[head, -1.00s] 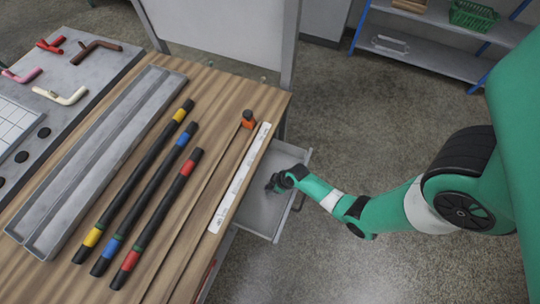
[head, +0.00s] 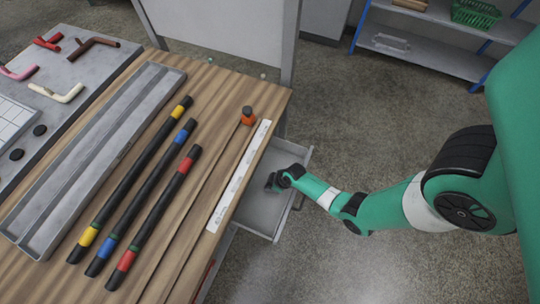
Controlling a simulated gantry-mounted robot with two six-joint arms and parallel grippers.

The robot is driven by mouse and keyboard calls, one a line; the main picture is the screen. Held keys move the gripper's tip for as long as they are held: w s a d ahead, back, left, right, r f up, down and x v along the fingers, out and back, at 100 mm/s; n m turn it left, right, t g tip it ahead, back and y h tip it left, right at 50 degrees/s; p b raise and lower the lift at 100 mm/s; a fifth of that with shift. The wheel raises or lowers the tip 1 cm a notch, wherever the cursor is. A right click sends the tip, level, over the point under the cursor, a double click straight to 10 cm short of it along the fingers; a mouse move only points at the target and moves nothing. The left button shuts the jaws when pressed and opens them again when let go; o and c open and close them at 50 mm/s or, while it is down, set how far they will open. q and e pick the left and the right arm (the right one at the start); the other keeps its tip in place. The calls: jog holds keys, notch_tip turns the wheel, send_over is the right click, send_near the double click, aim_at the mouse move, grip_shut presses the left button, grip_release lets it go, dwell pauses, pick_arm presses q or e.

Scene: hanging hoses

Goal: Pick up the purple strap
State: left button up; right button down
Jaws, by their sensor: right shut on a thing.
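I see no purple strap in the head view. My right gripper (head: 269,183) is dark and small, over the open grey drawer (head: 262,215) at the table's right side. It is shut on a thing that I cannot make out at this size. My left gripper is not in view.
Three black hoses with yellow, blue (head: 145,190) and red bands lie on the wooden table (head: 215,90), left of a white ruler-like strip (head: 238,178). A long grey tray (head: 95,150) lies further left. The floor right of the drawer is clear.

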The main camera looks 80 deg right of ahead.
notch_tip(320, 180, up, 10)
jog(key=p, duration=0.7)
jog(key=shift+r+p, duration=0.1)
jog(key=shift+p, duration=0.3)
jog(key=c, duration=1.2)
grip_release()
grip_shut()
